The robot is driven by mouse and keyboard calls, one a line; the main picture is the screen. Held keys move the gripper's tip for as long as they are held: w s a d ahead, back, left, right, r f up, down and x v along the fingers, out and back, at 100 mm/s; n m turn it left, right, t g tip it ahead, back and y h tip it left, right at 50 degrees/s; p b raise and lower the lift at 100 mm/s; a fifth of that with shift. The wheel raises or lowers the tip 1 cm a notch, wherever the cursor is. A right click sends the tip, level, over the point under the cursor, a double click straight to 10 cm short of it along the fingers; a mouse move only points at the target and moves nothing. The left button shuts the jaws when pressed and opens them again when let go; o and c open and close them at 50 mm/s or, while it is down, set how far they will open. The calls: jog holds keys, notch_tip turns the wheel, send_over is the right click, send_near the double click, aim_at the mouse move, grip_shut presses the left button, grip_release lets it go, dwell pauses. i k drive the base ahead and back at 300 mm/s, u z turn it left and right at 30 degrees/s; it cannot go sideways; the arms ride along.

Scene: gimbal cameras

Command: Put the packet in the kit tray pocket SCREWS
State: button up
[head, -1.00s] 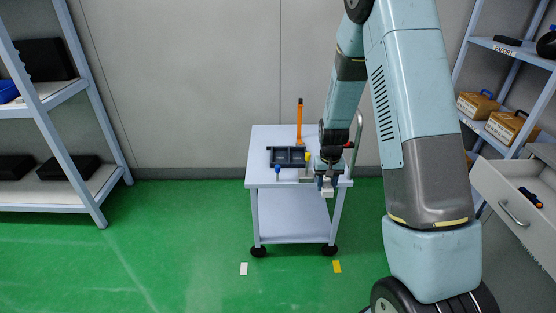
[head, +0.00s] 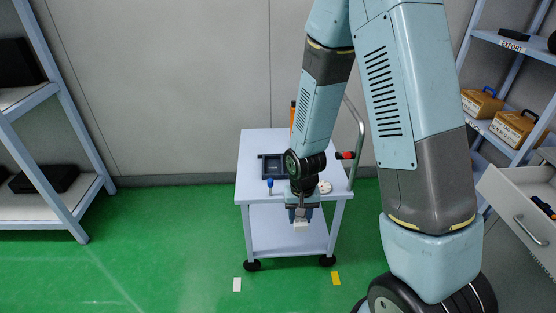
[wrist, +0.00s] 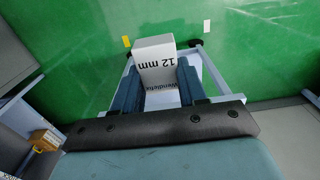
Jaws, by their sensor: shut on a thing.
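My gripper (head: 301,211) points down in front of the trolley's near edge, apart from the tray. Its two fingers are shut on a white packet (head: 301,226), which hangs below them. In the wrist view the packet (wrist: 156,64) sits between the dark blue fingers and bears the print "12 mm" and a partly covered word. The dark kit tray (head: 262,171) lies on the trolley top, behind and left of my gripper. My arm hides its right part. Its pocket labels are too small to read.
The white trolley (head: 251,143) has a blue-topped object (head: 270,186) at its front, a round white piece (head: 325,187) at right and a red-and-black item (head: 345,155) near its handle. An orange post (head: 292,115) is partly hidden behind my arm. Shelves and an open drawer (head: 519,210) stand aside.

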aim_at(273, 167)
jog(key=i, duration=1.05)
jog(key=u, duration=0.1)
